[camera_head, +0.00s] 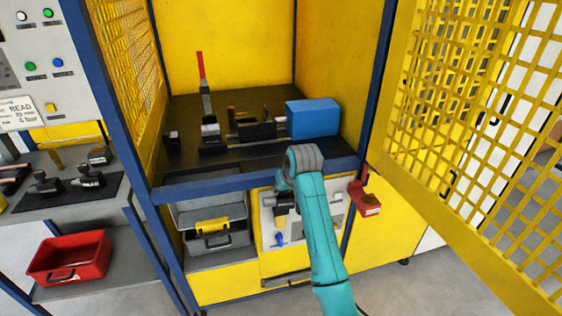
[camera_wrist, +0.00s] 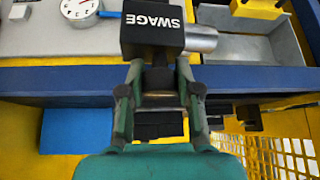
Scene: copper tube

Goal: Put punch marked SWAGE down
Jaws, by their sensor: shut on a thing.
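The punch marked SWAGE (camera_wrist: 155,32) is a black block with white lettering, upside down in the wrist view. A bright metal cylinder (camera_wrist: 202,39) sticks out of its right side there. My gripper (camera_wrist: 158,80) is shut on the narrower dark part below the block. In the head view my gripper (camera_head: 284,200) hangs at the end of my teal arm, in front of the cabinet's lower panel. The punch is small and hard to make out there. A black mat (camera_head: 68,206) on the left bench bears dark tools (camera_head: 90,177).
The yellow cabinet's dark worktop (camera_head: 181,151) holds a machine and a blue block (camera_head: 312,118). Its blue front beam (camera_head: 215,184) runs above my gripper. A mesh door (camera_head: 430,150) stands open at right. A red bin (camera_head: 70,257) sits on the left lower shelf.

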